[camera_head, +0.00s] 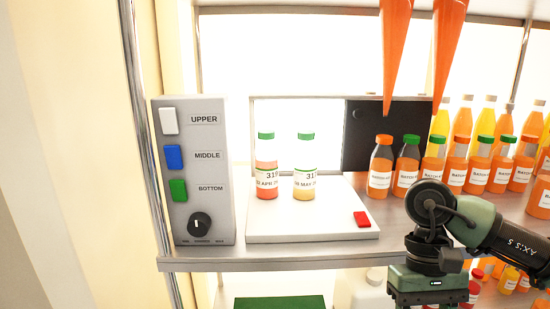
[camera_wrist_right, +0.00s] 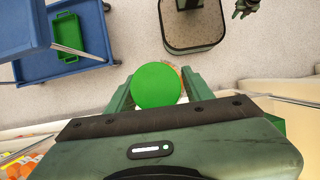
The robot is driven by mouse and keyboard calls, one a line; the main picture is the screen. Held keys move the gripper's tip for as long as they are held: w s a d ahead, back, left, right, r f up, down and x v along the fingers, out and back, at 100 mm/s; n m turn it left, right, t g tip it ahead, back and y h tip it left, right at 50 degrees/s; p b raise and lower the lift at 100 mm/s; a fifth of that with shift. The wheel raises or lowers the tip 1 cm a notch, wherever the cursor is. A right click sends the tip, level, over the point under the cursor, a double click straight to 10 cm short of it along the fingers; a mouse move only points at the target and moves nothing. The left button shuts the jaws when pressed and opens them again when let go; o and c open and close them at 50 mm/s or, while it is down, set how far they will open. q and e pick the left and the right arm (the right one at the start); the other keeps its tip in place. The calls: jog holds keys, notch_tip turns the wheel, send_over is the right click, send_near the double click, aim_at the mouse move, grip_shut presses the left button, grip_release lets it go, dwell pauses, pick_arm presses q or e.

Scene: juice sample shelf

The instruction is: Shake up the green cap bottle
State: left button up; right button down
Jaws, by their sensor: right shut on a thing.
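My right gripper (camera_wrist_right: 158,86) is shut on a bottle with a round green cap (camera_wrist_right: 157,85), seen from above between its two fingers. The cap hides most of the bottle's body. In the head view my right arm comes in at the lower right, and the gripper's fingers and the held bottle are out of frame. A dark green claw-like part, possibly my left gripper (camera_wrist_right: 245,8), shows small at the top edge of the wrist view; its jaws are unclear. The head view does not show my left gripper.
Two green-capped bottles, one red (camera_head: 266,168) and one yellow (camera_head: 304,169), stand on a white platform (camera_head: 300,230) with a red button (camera_head: 362,219). A switch panel (camera_head: 205,130) stands left. Juice bottles (camera_head: 480,165) crowd the shelf's right. A blue cart (camera_wrist_right: 90,65) stands below.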

pick_arm(q)
jog(key=shift+s+d+f, duration=0.1)
jog(key=shift+s+d, duration=0.1)
jog(key=shift+d, duration=0.3)
pick_arm(e)
jog(key=a, duration=0.4)
jog(key=shift+a, duration=0.2)
dwell(0.3)
jog(key=shift+a, duration=0.15)
